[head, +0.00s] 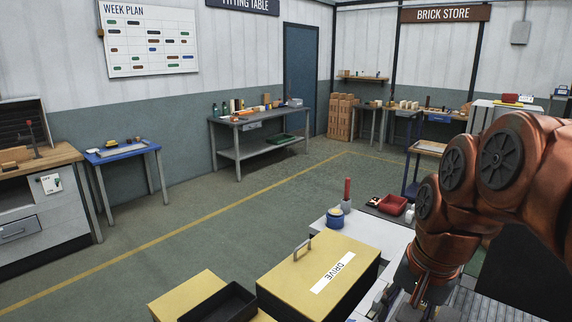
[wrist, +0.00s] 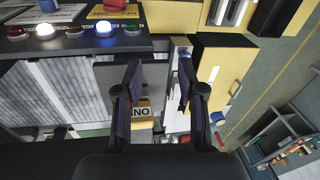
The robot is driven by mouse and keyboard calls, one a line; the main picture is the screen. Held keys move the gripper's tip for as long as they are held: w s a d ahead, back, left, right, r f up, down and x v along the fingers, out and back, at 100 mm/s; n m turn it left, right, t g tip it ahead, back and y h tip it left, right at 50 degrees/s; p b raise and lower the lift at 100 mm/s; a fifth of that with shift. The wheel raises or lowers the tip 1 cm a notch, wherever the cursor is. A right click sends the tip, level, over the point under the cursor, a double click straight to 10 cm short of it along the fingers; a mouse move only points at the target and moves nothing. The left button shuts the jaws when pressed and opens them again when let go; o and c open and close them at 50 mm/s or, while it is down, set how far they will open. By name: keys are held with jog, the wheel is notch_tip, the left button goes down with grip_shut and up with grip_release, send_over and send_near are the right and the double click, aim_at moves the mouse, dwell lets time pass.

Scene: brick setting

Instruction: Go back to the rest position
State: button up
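My gripper (wrist: 159,62) shows in the wrist view with its two dark fingers spread apart. Nothing is held between them.
A yellow box marked DRIVE (head: 318,270) stands near my arm, with a black tray (head: 222,303) to its left. A blue pot (head: 335,222) and red bin (head: 391,205) are beyond. A workbench (head: 262,119) stands by the wall. Floor at left-centre is clear.

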jog(key=s+f+n+g+p, duration=0.1)
jog(key=s+f+n, duration=0.2)
jog(key=s+f, duration=0.2)
jog(key=s+f+n+g+h+p, duration=0.1)
jog(key=s+f+n, duration=0.3)
jog(key=s, duration=0.7)
jog(key=shift+f+g, duration=0.7)
jog(key=shift+f, duration=0.05)
